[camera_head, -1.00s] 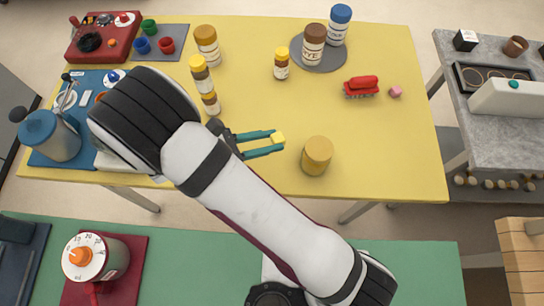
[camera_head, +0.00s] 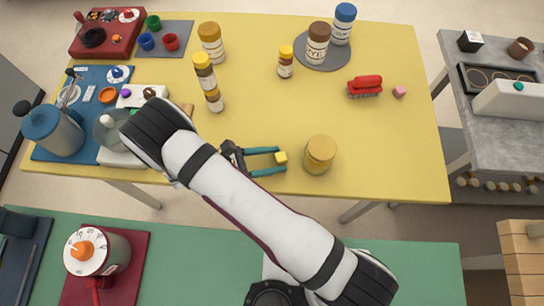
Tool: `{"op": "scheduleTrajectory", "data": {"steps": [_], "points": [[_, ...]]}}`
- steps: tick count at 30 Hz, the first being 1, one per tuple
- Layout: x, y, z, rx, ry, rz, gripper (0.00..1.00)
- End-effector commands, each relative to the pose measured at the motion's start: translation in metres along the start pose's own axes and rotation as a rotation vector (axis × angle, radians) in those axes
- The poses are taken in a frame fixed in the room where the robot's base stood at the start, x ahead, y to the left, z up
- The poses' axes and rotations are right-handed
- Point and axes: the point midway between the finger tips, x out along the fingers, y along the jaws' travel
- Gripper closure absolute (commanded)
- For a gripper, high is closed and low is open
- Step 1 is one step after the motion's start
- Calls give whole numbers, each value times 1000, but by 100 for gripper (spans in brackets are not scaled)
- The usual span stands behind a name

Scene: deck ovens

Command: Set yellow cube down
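The small yellow cube (camera_head: 281,158) is at the tips of my gripper (camera_head: 276,161), over the front part of the yellow table (camera_head: 380,150). The gripper's two teal fingers point right, one on the far side and one on the near side, with the cube between their ends. The fingers look closed on the cube. I cannot tell whether the cube touches the table top. A yellow-lidded jar (camera_head: 319,154) stands just right of the cube, with a small gap between them.
Bottles stand at the back, some on a grey round mat (camera_head: 325,59). A blue mat (camera_head: 70,147) with a pitcher is on the left. The table middle is clear.

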Motion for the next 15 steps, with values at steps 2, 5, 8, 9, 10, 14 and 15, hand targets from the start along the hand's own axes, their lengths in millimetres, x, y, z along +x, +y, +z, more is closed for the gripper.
{"op": "scheduleTrajectory", "data": {"steps": [2, 5, 8, 9, 10, 14, 15], "points": [[0, 0, 0, 0, 0, 0, 37], [0, 0, 0, 0, 0, 0, 37], [0, 0, 0, 0, 0, 0, 37], [0, 0, 0, 0, 0, 0, 37], [0, 0, 0, 0, 0, 0, 37], [-1, 0, 4, 1, 0, 0, 37], [-7, 0, 3, 2, 0, 2, 37]]}}
